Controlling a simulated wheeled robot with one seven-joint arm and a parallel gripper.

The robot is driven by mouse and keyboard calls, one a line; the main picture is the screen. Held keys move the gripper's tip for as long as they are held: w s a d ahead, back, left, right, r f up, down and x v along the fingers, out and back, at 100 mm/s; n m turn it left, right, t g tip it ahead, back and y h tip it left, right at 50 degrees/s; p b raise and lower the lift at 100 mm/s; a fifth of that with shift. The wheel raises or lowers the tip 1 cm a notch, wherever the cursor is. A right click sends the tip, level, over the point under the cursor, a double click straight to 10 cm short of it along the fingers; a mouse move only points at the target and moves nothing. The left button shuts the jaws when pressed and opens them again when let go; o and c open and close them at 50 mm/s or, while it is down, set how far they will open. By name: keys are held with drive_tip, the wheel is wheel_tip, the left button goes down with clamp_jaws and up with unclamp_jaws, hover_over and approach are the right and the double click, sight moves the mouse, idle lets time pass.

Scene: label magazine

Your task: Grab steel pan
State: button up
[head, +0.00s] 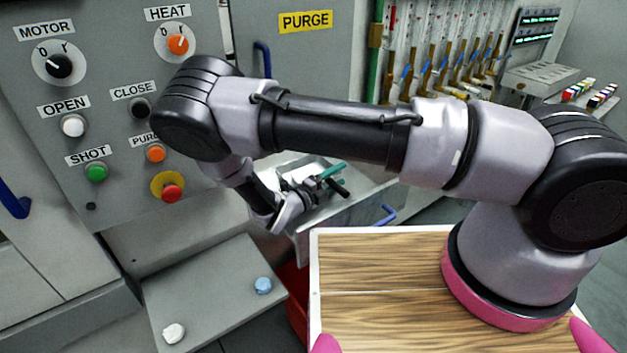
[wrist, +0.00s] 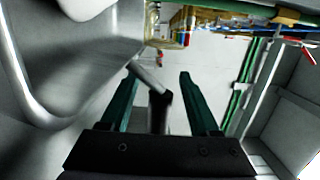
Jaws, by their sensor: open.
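The steel pan (wrist: 75,65) fills the left of the wrist view as a large, shiny curved metal shape. In the head view a bright steel part (head: 302,168), probably the pan, shows behind my wrist, mostly hidden. In the wrist view a short metal stem with a dark end (wrist: 158,108), apparently the pan's handle, lies between my fingers. My gripper (wrist: 158,76) has green fingers and is open, one finger on each side of this handle, with a gap on the right. In the head view my gripper (head: 338,178) is beside the pan, over the grey bench.
A grey control panel (head: 110,185) with knobs and buttons stands at the left. A grey shelf (head: 215,300) below it bears a blue and a white piece. A wooden-topped surface (head: 380,275) lies under my arm base. A blue handle (head: 385,215) sticks out from the bench.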

clamp_jaws()
idle(1.4)
